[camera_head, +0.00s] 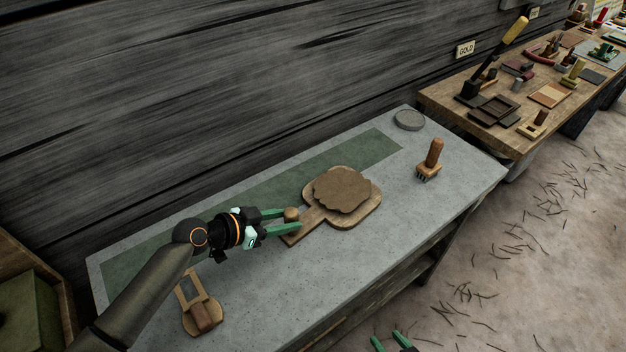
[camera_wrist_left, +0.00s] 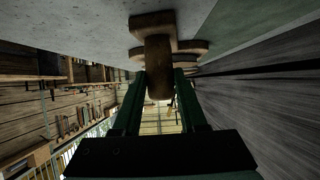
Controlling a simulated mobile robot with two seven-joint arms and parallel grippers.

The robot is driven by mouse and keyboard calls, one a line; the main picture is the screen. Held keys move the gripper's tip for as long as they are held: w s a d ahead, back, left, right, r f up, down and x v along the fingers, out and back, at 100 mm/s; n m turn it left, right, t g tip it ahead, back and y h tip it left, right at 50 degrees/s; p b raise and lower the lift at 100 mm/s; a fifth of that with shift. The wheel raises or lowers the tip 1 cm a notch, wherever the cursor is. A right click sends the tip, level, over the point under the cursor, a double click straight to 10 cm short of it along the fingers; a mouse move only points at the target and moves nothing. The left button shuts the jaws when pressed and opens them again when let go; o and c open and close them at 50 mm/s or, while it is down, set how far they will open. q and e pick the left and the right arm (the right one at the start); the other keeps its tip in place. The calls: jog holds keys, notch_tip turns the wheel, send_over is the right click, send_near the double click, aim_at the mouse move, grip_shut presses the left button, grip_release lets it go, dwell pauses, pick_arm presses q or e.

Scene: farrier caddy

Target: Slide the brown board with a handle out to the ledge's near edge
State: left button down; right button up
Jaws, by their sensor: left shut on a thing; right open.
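The brown board with a handle (camera_head: 312,217) lies on the grey stone ledge (camera_head: 400,200), with its rounded wide part up and to the right. A flat, ragged brown slab (camera_head: 342,189) lies on that wide part. A short wooden knob (camera_head: 291,213) stands at the handle end. My left gripper (camera_head: 295,221) is shut on this knob, with one green finger on each side. The left wrist view shows the knob (camera_wrist_left: 158,72) between the fingers and the board (camera_wrist_left: 185,46) beyond it. My right gripper (camera_head: 390,341) is open and empty at the bottom edge, mostly cut off.
A wooden-handled, pronged tool (camera_head: 430,160) stands right of the board. A grey round dish (camera_head: 408,120) is at the ledge's far end. A wooden piece with a loop frame (camera_head: 200,312) lies at the near left. A green strip (camera_head: 250,190) runs along the wall. The ledge's front middle is clear.

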pick_arm(q)
jog(key=shift+s+d+f+p, duration=0.15)
jog(key=shift+s+d+p, duration=0.15)
jog(key=shift+s+d, duration=0.25)
jog(key=shift+s+d+f+p, duration=0.1)
jog(key=shift+s+d+p, duration=0.2)
jog(key=shift+s, duration=0.45)
jog(key=shift+s+d, duration=0.5)
jog(key=shift+s, duration=0.2)
jog(key=shift+s+d, duration=0.45)
jog(key=shift+s, duration=0.2)
jog(key=c, duration=0.9)
grip_release()
jog(key=o, duration=0.5)
jog(key=shift+w+r, duration=0.15)
